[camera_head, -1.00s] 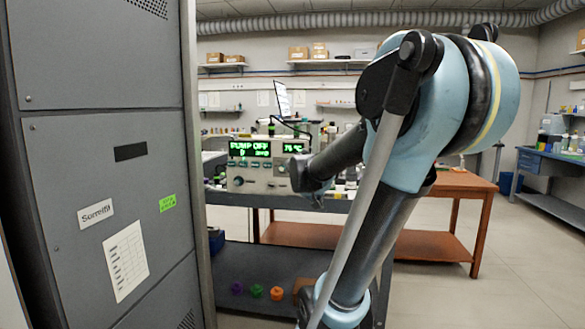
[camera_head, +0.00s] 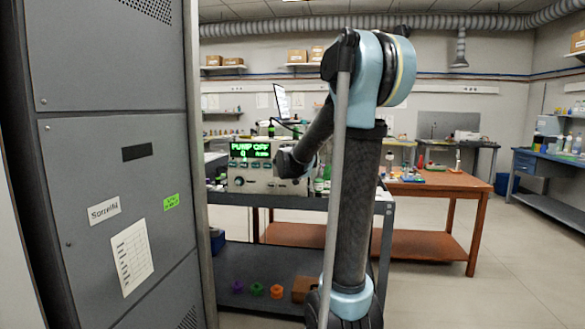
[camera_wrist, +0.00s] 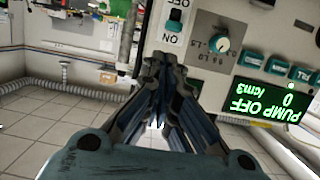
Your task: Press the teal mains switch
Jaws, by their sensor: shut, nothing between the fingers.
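The particle classifier (camera_head: 265,187) is a pale instrument on a grey cart; its green display reads PUMP OFF. In the wrist view its front panel (camera_wrist: 195,65) appears upside down. The teal mains switch (camera_wrist: 175,15) is a small rocker at the top edge of that view, with the word ON printed beside it. In the head view I cannot make the switch out. My gripper (camera_wrist: 160,62) is shut and empty, its fingertips in front of the panel, apart from the switch in the picture. I cannot tell whether they touch the panel. My gripper (camera_head: 288,163) covers the instrument's right part in the head view.
A tall grey cabinet (camera_head: 115,170) stands close on the left. Bottles (camera_head: 325,175) stand right of the instrument. A wooden table (camera_head: 440,185) is behind on the right, with open floor before it.

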